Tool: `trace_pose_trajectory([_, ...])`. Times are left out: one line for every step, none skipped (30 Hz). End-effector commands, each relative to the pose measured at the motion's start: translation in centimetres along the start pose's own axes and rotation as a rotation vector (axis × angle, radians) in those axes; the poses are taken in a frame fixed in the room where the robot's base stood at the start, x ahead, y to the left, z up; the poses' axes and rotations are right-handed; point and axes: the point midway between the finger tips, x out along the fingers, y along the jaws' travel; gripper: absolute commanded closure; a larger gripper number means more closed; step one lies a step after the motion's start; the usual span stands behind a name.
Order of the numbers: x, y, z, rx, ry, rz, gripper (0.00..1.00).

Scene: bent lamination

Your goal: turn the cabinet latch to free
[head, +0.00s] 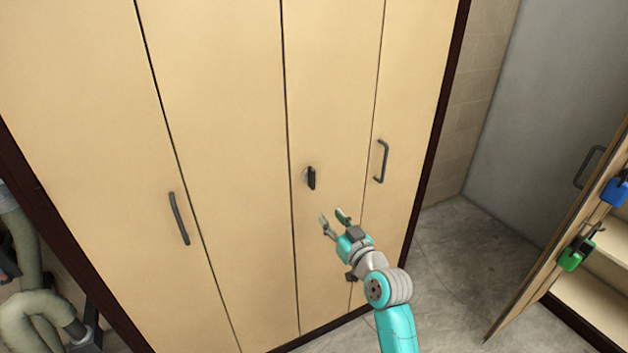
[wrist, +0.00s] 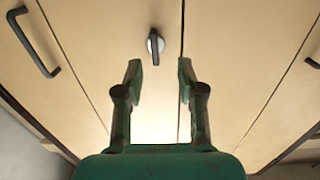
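The cabinet latch (head: 311,178) is a small dark knob on a round light base, on a tan door panel of the cabinet (head: 225,110). In the wrist view the latch (wrist: 155,45) stands upright, its handle pointing down the picture. My gripper (head: 334,218) is just below and to the right of the latch in the head view. In the wrist view my gripper (wrist: 158,68) has its two fingers spread wide, with nothing between them. The latch shows just beyond the fingertips, a little left of the middle, and the gripper appears apart from it.
Dark bar handles are on the cabinet at left (head: 179,218) and right (head: 382,161). At far right an open door (head: 560,250) carries a green lock (head: 575,256) and a blue lock (head: 614,192). Grey floor (head: 450,255) is clear between. A figure in pale trousers (head: 35,310) is at lower left.

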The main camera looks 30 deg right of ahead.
Motion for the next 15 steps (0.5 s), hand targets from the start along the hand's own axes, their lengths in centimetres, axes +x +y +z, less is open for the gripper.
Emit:
trace_pose_trajectory([0.9, 0.5, -1.4, -0.007, 0.011, -0.005, 0.61])
trace_pose_trajectory([1.3, 0.7, -2.0, -0.011, 0.014, -0.009, 0.61])
trace_pose_trajectory([1.8, 0.9, -2.6, -0.015, 0.017, -0.012, 0.61])
trace_pose_trajectory([2.0, 1.1, -3.0, -0.017, 0.019, -0.015, 0.61])
trace_pose_trajectory([2.2, 1.2, -3.3, -0.018, 0.020, -0.017, 0.61])
trace_pose_trajectory([2.5, 1.3, -3.6, -0.020, 0.022, -0.020, 0.61])
trace_pose_trajectory([2.6, 1.3, -3.8, -0.021, 0.023, -0.021, 0.61])
trace_pose_trajectory([2.7, 1.4, -4.0, -0.022, 0.024, -0.022, 0.61])
trace_pose_trajectory([2.9, 1.4, -4.0, -0.022, 0.024, -0.023, 0.61])
trace_pose_trajectory([3.1, 1.4, -4.1, -0.023, 0.024, -0.023, 0.61])
trace_pose_trajectory([3.3, 1.4, -4.1, -0.023, 0.024, -0.023, 0.61])
trace_pose_trajectory([3.6, 1.4, -4.1, -0.023, 0.023, -0.024, 0.61])
trace_pose_trajectory([4.0, 1.3, -4.1, -0.023, 0.023, -0.024, 0.61])
trace_pose_trajectory([4.4, 1.3, -4.1, -0.023, 0.024, -0.024, 0.61])
trace_pose_trajectory([5.0, 1.3, -4.1, -0.023, 0.023, -0.024, 0.61])
